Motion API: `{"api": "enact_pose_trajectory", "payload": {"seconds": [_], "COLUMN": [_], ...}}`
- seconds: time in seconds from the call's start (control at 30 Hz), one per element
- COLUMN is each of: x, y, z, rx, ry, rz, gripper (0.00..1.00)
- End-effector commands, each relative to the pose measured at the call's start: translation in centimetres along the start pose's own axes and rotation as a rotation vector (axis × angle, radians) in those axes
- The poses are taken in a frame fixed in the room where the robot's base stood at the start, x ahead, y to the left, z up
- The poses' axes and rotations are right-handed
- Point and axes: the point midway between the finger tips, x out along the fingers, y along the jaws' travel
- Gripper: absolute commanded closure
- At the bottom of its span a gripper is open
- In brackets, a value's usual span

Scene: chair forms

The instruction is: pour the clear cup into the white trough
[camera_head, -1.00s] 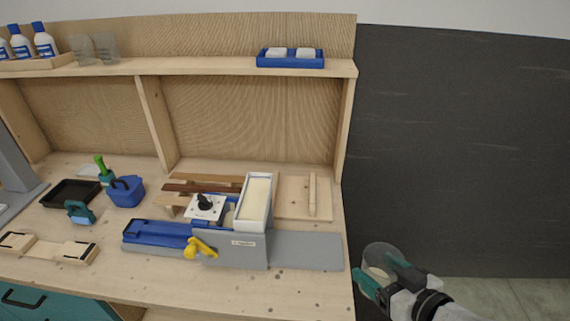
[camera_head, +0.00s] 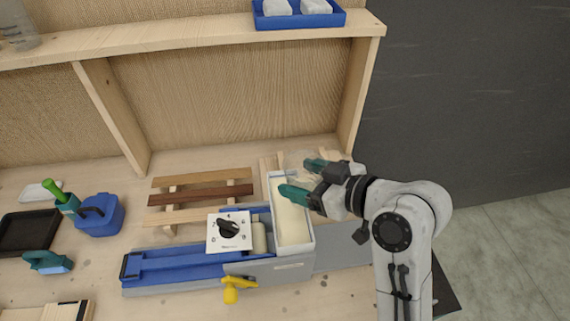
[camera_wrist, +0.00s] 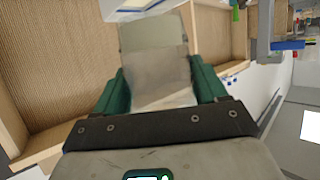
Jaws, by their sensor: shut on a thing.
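The clear cup (camera_head: 296,160) is faint and see-through in the head view, at the far end of the white trough. In the wrist view the cup (camera_wrist: 155,65) sits between the two green fingers, with a whitish lower part. My gripper (camera_head: 303,179) is shut on it; it also shows in the wrist view (camera_wrist: 158,90). The white trough (camera_head: 307,247) is a long narrow box on the grey and blue device, with a cream-coloured inside. My gripper is over the trough's right side. The cup's tilt and whether anything flows from it cannot be told.
A dial plate (camera_head: 229,231) and a yellow handle (camera_head: 236,286) are left of the trough. Wooden slats (camera_head: 200,196) lie behind. A shelf with a blue tray (camera_head: 297,15) is above. A blue container (camera_head: 98,214) stands at the left.

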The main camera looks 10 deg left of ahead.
Motion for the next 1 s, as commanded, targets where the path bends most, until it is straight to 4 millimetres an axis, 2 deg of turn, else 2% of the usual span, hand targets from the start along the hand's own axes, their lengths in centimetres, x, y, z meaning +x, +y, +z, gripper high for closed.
{"api": "enact_pose_trajectory", "payload": {"seconds": [0.17,0.4,1.0], "x": [-0.1,-0.3,-0.2], "y": [0.4,1.2,1.5], "z": [-0.4,-0.9,-0.7], "rx": [-0.099,-0.410,-0.609], "ry": [0.001,-0.001,0.001], "rz": [0.041,0.169,0.252], "gripper": [0.45,0.45,0.45]}}
